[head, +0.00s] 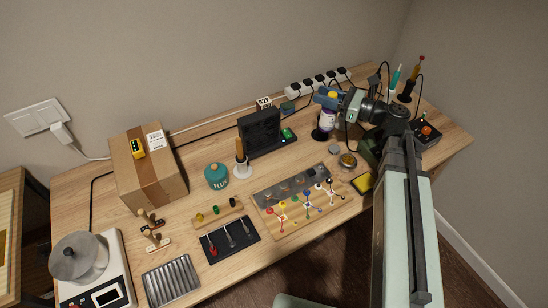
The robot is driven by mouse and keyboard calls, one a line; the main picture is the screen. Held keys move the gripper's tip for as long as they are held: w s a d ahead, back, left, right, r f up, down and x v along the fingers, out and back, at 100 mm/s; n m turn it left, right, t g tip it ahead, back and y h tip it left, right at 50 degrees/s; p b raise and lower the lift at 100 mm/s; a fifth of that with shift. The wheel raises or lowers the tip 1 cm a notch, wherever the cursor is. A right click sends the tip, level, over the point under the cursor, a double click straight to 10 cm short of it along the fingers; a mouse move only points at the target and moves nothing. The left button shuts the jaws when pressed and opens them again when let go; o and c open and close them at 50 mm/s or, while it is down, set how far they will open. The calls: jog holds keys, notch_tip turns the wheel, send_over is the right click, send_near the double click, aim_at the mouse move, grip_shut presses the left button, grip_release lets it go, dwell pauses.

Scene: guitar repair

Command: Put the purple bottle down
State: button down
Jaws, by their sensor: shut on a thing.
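The fingers hide part of the upper bottle. A dark round base or shadow (319,135) shows just below the bottle. I cannot tell whether the bottle touches it or the bench.
A black panel stand (260,132) is left of the bottle, with a power strip (318,83) behind. A small round tin (347,161) and a board with coloured parts (300,202) are in front. A cardboard box (147,180) and teal flux jar (217,176) stand further left.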

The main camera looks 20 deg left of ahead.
jog(key=s+a+f+n+g, duration=0.2)
jog(key=s+f+g, duration=0.1)
jog(key=f, duration=0.7)
jog(key=shift+s+f, duration=0.2)
jog(key=shift+s, duration=0.35)
jog(key=c, duration=0.8)
grip_release()
jog(key=shift+o, duration=0.2)
jog(key=d, duration=1.2)
